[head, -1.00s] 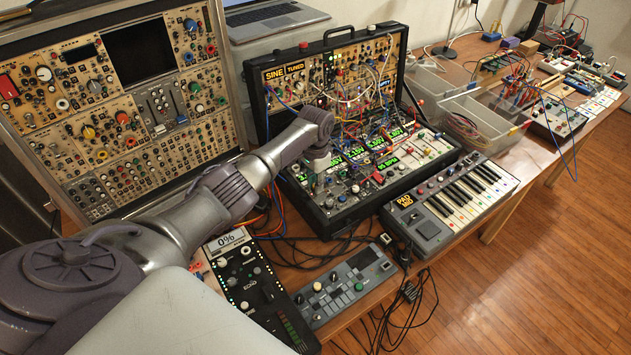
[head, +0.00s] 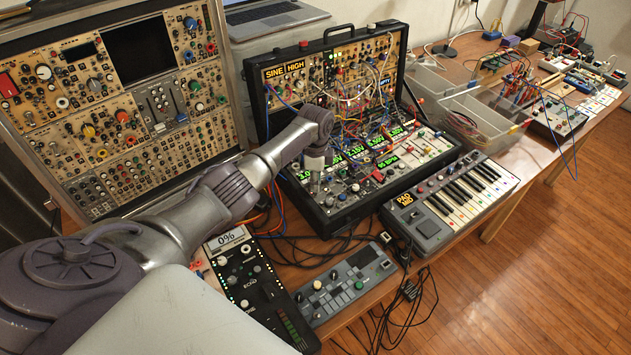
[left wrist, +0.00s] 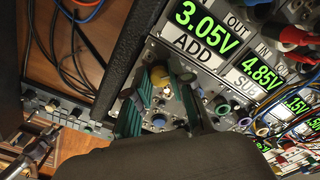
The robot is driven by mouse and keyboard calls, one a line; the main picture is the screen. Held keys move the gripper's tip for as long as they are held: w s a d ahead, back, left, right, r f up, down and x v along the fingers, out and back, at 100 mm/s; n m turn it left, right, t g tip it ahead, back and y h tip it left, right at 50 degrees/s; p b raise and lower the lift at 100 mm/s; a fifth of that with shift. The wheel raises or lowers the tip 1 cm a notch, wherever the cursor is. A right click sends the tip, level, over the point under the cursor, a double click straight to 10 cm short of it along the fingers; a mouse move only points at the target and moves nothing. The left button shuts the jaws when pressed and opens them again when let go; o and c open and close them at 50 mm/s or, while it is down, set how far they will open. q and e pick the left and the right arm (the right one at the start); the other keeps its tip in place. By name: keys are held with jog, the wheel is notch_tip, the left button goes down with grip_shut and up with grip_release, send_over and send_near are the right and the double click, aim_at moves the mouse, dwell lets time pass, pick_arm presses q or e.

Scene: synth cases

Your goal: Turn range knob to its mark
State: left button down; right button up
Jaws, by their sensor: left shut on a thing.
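My left gripper (head: 316,185) reaches down onto the lower panel of the black synth case (head: 340,222), near its front left. In the left wrist view its greenish fingers (left wrist: 161,95) are shut around a small knob, taken as the range knob (left wrist: 160,77); its yellowish top shows between them. Its label and pointer mark are too small to read. The case's upper display (head: 284,71) reads SINE and HIGH.
Patch cables (head: 365,100) crowd the case's upper panel. Close to the fingers, the left wrist view shows green voltage displays (left wrist: 200,25). A small keyboard (head: 455,203) and an echo unit (head: 250,285) lie in front. A large modular panel (head: 110,110) stands at left.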

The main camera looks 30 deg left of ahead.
pick_arm(q)
jog(key=shift+w+r+m, duration=0.1)
jog(key=shift+m, duration=0.3)
jog(key=c, duration=1.3)
grip_release()
notch_tip(320, 180, up, 12)
